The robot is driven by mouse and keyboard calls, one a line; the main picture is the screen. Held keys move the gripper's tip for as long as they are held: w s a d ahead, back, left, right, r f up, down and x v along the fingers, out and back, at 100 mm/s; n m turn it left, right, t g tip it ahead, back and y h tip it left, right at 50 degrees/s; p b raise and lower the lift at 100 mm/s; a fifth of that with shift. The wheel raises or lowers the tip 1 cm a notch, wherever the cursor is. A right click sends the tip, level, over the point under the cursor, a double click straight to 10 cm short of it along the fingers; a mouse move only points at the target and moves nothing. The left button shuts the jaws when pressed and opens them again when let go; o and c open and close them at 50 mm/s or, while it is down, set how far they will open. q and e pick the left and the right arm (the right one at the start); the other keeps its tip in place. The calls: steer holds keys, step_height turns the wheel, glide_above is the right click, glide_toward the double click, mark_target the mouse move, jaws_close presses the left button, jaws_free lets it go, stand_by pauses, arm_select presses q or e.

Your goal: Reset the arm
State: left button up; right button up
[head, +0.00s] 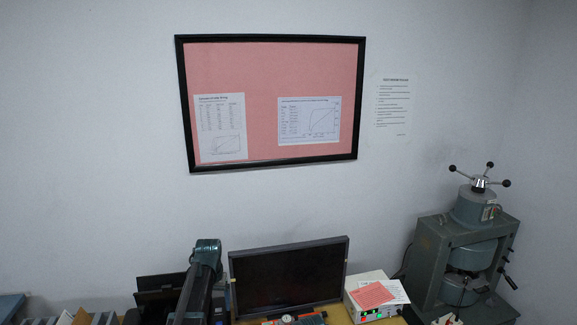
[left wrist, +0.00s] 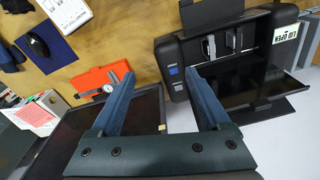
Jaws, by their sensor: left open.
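My left gripper (left wrist: 160,73) is open, its two dark blue fingers spread apart in the left wrist view. Nothing is held between the fingers. Behind them are the wooden desk and a black machine. In the head view my left arm (head: 200,280) rises at the bottom, left of the monitor; the fingers cannot be made out there. My right gripper is not in view.
A dark monitor (head: 287,277), a white box with lit displays (head: 377,298) and a grey-green electromagnet (head: 465,245) line the wall. The wrist view shows a red case (left wrist: 101,78), a black machine (left wrist: 180,60) with an open front and a "LID OPEN" sign (left wrist: 287,33).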

arm_select(q)
steer(key=s+d+f+m+b, duration=0.1)
steer(key=s+d+f+b, duration=0.2)
steer(key=s+d, duration=0.3)
steer(key=s+d+f+m+b, duration=0.1)
steer(key=s+d+f+b, duration=0.3)
steer(key=s, duration=0.8)
steer(key=s+d+f+m+g+b, duration=0.1)
steer(key=s+d+f, duration=0.4)
steer(key=s, duration=0.5)
steer(key=d+m+b, duration=0.1)
steer(key=d+b, duration=0.1)
steer(key=shift+d+y, duration=0.35)
steer(key=shift+y, duration=0.05)
steer(key=shift+s+f, duration=0.1)
